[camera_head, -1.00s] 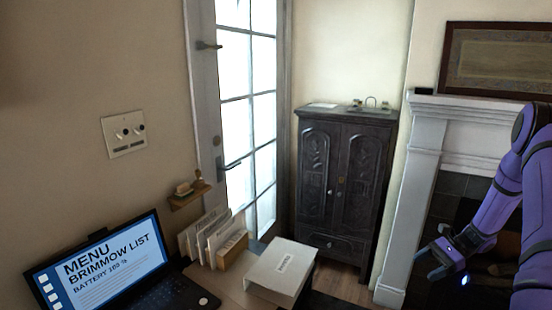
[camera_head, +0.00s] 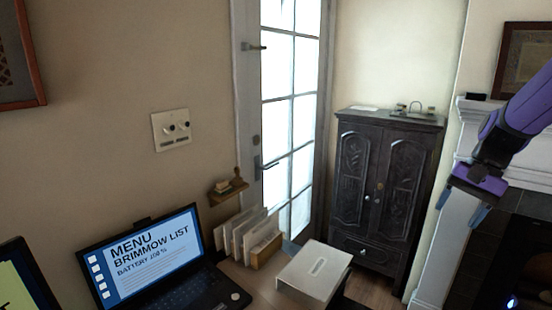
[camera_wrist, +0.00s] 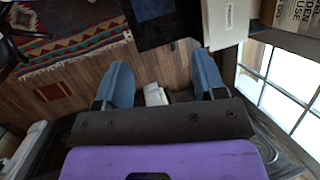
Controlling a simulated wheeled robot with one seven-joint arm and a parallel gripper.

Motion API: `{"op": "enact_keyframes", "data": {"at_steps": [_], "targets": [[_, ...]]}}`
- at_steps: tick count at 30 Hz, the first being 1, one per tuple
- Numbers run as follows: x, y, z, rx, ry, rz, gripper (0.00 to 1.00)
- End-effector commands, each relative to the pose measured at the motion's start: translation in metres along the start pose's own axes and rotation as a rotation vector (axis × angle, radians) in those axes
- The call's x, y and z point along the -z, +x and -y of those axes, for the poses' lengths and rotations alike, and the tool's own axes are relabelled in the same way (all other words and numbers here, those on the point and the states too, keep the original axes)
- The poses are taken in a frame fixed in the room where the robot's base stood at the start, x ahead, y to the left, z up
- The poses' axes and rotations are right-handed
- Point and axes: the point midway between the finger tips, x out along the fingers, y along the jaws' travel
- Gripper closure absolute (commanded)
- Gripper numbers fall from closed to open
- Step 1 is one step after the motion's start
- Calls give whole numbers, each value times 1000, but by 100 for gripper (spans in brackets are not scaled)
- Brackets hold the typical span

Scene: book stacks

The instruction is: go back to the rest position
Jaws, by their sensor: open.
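My gripper (camera_head: 462,205) is at the right of the head view, at the end of my purple arm, in front of the white fireplace surround. Its fingers point down. In the wrist view my gripper (camera_wrist: 165,85) has its two blue fingers spread apart, with nothing held between them. Below it lies the wooden floor (camera_wrist: 85,75), with a small white object (camera_wrist: 155,95) seen between the fingers.
A laptop (camera_head: 150,260), a file holder (camera_head: 252,240) and a white box (camera_head: 313,272) are on the desk at lower centre. A dark carved cabinet (camera_head: 383,190) stands beside the glazed door (camera_head: 290,110). A patterned rug (camera_wrist: 70,45) lies on the floor.

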Motion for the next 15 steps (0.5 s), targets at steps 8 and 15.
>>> {"op": "enact_keyframes", "data": {"at_steps": [8, 15], "targets": [[-77, -29, 12, -74, -224, -179, 36], [-136, -44, 7, -122, -409, -334, 36]]}}
